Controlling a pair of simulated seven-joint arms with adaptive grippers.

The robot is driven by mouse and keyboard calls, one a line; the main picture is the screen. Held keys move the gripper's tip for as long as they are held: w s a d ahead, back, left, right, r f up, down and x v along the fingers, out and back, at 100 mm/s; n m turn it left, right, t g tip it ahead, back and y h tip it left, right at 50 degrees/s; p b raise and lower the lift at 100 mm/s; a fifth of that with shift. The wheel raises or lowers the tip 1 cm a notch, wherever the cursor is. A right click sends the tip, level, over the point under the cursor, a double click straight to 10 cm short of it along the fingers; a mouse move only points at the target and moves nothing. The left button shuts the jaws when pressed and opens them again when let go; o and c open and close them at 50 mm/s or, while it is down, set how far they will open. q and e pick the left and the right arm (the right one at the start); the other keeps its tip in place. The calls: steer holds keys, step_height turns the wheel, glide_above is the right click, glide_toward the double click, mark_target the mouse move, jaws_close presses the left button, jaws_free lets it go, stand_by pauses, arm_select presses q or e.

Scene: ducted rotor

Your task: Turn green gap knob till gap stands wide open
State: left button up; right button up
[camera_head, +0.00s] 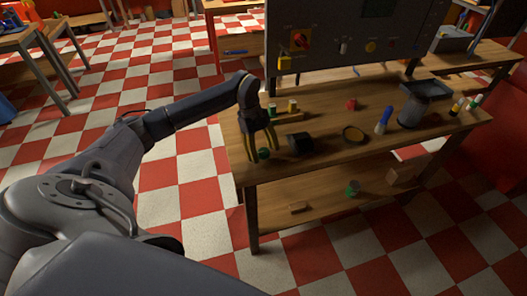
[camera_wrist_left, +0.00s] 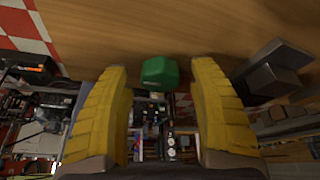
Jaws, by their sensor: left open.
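A green knob-like piece (camera_head: 264,153) is at the near left corner of the wooden workbench. It also shows in the left wrist view as a faceted green piece (camera_wrist_left: 159,72), midway between the yellow fingertips. My left gripper (camera_head: 263,156) points down at it, open, with one finger on each side. In the left wrist view, gaps show between the green piece and both fingers of the left gripper (camera_wrist_left: 161,64). Whether it joins a rotor housing or shows a gap, I cannot tell. My right gripper is not in view.
A dark block (camera_head: 300,143) stands just right of the green piece, and shows in the wrist view (camera_wrist_left: 270,78). A yellow-rimmed disc (camera_head: 354,134), a blue-handled tool (camera_head: 383,120) and a dark stand (camera_head: 418,104) are farther right. A grey control panel (camera_head: 345,38) rises behind.

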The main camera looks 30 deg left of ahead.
arm_select(q)
steer(key=shift+c, duration=0.2)
steer(key=c, duration=1.3)
